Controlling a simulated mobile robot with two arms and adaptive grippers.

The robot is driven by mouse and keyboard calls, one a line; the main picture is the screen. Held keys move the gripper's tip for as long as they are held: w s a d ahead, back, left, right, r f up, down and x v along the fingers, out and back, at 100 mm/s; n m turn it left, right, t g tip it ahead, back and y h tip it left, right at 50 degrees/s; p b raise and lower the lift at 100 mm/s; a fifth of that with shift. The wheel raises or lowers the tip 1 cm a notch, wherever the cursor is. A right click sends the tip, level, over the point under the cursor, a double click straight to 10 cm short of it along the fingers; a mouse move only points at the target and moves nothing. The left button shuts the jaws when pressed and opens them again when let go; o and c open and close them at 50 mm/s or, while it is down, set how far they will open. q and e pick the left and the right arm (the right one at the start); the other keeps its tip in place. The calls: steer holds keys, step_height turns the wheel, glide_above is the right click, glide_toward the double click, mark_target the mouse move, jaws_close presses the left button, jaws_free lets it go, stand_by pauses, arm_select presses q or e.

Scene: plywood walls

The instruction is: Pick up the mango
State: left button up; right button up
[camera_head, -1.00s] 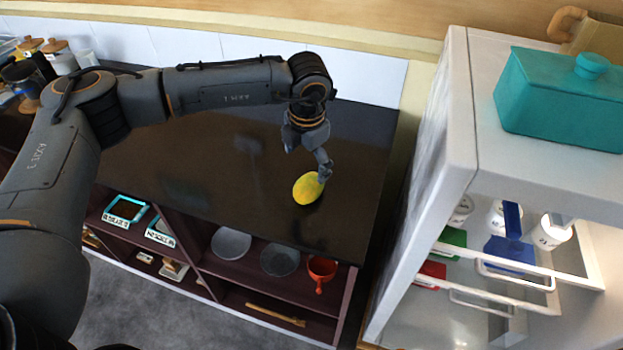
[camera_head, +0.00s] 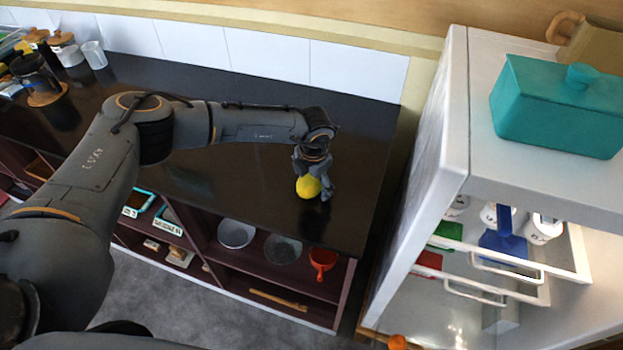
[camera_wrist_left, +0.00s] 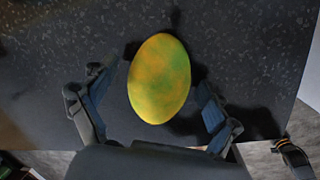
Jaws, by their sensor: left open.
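The mango (camera_head: 308,187) is a yellow-green oval lying on the black countertop (camera_head: 350,150) near its right end. In the left wrist view the mango (camera_wrist_left: 160,78) shows green, yellow and orange patches. My left gripper (camera_head: 314,186) is over it, pointing down. In the wrist view the two fingers of my left gripper (camera_wrist_left: 152,108) stand open, one on each side of the mango's near part. A gap shows between the mango and each finger.
A white shelf unit (camera_head: 452,130) stands close on the right, with a teal lidded box (camera_head: 545,110) on top. Jars and cups (camera_head: 68,50) stand at the counter's far left. Open shelves below hold bowls and a red pot (camera_head: 322,260). The counter's middle is clear.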

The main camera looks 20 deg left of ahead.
arm_select(q)
steer(key=c, duration=1.4)
steer(key=shift+c, duration=0.3)
steer(key=shift+r, duration=0.15)
